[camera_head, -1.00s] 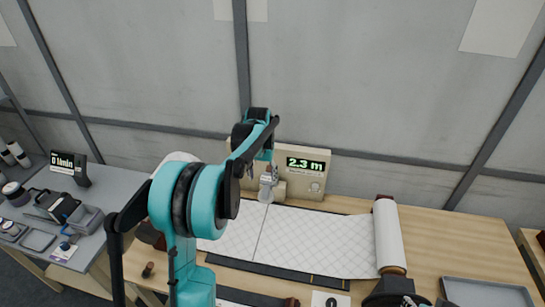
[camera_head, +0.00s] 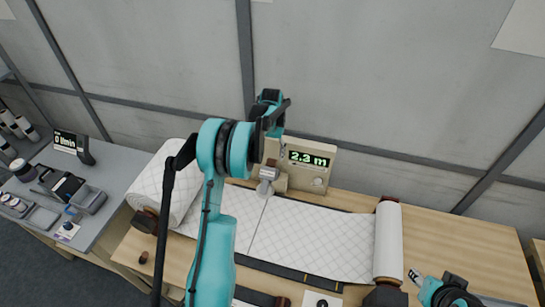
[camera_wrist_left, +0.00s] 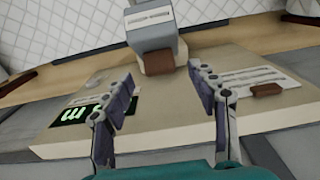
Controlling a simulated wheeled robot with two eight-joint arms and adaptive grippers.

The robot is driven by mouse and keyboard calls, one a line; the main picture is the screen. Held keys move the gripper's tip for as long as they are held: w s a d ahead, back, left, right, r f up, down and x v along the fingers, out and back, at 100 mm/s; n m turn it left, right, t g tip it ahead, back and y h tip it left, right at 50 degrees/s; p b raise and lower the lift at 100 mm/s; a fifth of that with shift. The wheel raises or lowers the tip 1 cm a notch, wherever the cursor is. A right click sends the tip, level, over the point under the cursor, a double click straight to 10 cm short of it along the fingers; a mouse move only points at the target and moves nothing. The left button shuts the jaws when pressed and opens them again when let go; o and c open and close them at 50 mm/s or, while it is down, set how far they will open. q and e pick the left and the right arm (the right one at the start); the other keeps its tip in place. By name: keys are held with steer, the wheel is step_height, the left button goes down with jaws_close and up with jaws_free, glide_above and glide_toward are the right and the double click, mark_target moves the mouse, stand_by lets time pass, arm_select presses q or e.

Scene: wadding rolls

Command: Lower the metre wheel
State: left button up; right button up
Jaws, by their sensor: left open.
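The metre counter is a beige box (camera_head: 310,165) with a green "2.3 m" display at the back of the bench. Its grey wheel head (camera_head: 268,176) sits at the front left over the quilted wadding (camera_head: 325,238); whether the wheel touches it cannot be told. In the left wrist view, the grey head (camera_wrist_left: 155,30) has a brown tab (camera_wrist_left: 158,62). My left gripper (camera_wrist_left: 165,85) is open over the box, its fingers on either side of the tab and apart from it. My right gripper (camera_head: 414,276) shows small at lower right; its opening is unclear.
A grey side bench (camera_head: 105,180) holds a "0 l/min" display (camera_head: 72,144) and small equipment. Bare wood (camera_head: 450,235) lies right of the white roll.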

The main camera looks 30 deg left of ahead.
mark_target(264, 189)
arm_select(q)
steer(key=f, duration=0.2)
steer(key=shift+w+f, duration=0.2)
steer(key=shift+f, duration=0.55)
steer(key=shift+s, duration=0.1)
jaws_close()
steer(key=s+f+t+b, duration=0.2)
steer(key=b, duration=0.2)
steer(key=s+d+f+t+y+b, duration=0.1)
steer(key=s+f+t+b, duration=0.1)
steer(key=b, duration=0.3)
steer(key=s+d+f+t+y+b, duration=0.1)
steer(key=s+f+t+b, duration=0.1)
steer(key=s+t+b, duration=0.2)
steer(key=shift+f+b, duration=0.25)
steer(key=shift+b, duration=0.1)
steer(key=shift+s+f+t+b, duration=0.3)
steer(key=shift+f+b, duration=0.1)
steer(key=shift+b, duration=0.3)
steer(key=shift+s+d+f+b, duration=0.15)
steer(key=shift+s+f+b, duration=0.1)
steer(key=shift+f+b, duration=0.25)
